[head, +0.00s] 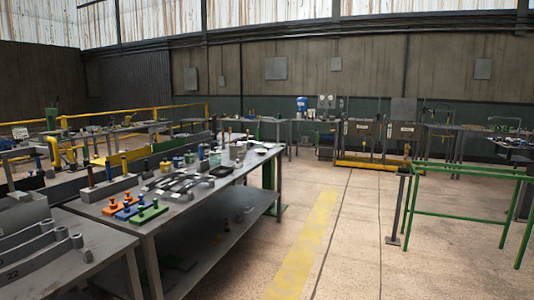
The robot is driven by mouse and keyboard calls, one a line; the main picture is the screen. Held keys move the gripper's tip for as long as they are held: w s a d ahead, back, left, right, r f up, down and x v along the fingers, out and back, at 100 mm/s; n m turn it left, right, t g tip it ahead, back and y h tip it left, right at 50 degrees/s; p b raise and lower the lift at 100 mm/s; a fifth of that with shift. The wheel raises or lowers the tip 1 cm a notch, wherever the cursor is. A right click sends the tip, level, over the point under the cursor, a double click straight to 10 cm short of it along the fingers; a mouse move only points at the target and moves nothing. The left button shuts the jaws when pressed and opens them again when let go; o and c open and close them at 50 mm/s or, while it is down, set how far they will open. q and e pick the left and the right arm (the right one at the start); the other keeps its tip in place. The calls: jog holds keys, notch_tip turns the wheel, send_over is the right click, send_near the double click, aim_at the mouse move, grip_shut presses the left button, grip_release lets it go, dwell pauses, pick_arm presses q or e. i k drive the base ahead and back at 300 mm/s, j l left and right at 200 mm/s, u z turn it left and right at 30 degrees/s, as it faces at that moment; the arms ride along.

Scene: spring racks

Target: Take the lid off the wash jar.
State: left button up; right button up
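A grey metal workbench (200,201) stands left of centre with many small items on it. A light grey can-like vessel (237,151) stands near its far end; it may be the wash jar, but it is too small to tell, and I cannot make out a lid. Small blue, yellow and green containers stand left of it. Neither of my grippers shows in the head view.
Curved grey springs and orange, blue and green (148,212) blocks lie on the bench. Another bench (95,262) with numbered springs is at the lower left. The floor (350,250) right of the bench is open, up to a green frame (465,168).

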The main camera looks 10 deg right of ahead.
aim_at(215, 152)
jog(key=i+l+z, duration=0.15)
jog(key=i+z, duration=0.25)
jog(key=i+l+z, duration=0.1)
jog(key=i+z, duration=0.15)
jog(key=z, duration=0.15)
jog(key=i, duration=5.35)
jog(key=i+u, duration=0.25)
jog(key=i, duration=0.25)
jog(key=i+l+u, duration=0.25)
jog(key=i, duration=0.2)
jog(key=u, duration=2.85)
